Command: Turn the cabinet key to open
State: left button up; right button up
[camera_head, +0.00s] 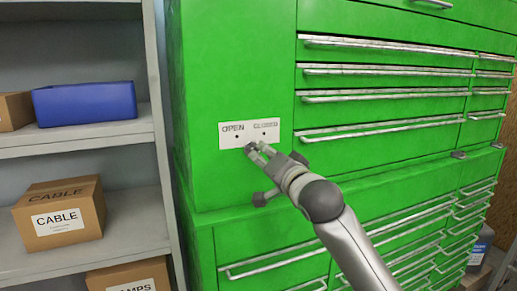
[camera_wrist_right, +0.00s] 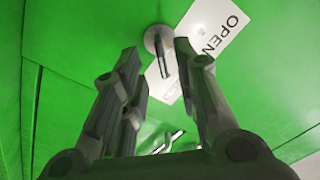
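The green cabinet (camera_head: 235,75) has a white label (camera_head: 237,130) with OPEN at left and CLOSED at right. My right gripper (camera_head: 254,150) is at the label's lower edge and hides the key in the head view. In the right wrist view, the metal key (camera_wrist_right: 163,52) sticks out from a round lock plate beside the tilted label (camera_wrist_right: 213,35). The right gripper's fingers (camera_wrist_right: 156,58) are open, one on each side of the key, with green showing between. I cannot tell how far the key reaches between them. My left gripper is not in view.
Drawers with long metal handles (camera_head: 385,130) fill the cabinet right of the label and below. A grey shelf (camera_head: 85,137) stands close at the left, holding a blue bin (camera_head: 85,103) and a CABLE box (camera_head: 58,214). The upper green panel around the label is flat and clear.

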aim_at(259, 152)
jog(key=shift+p+x, duration=0.55)
jog(key=shift+x, duration=1.75)
jog(key=shift+s, duration=0.1)
grip_shut()
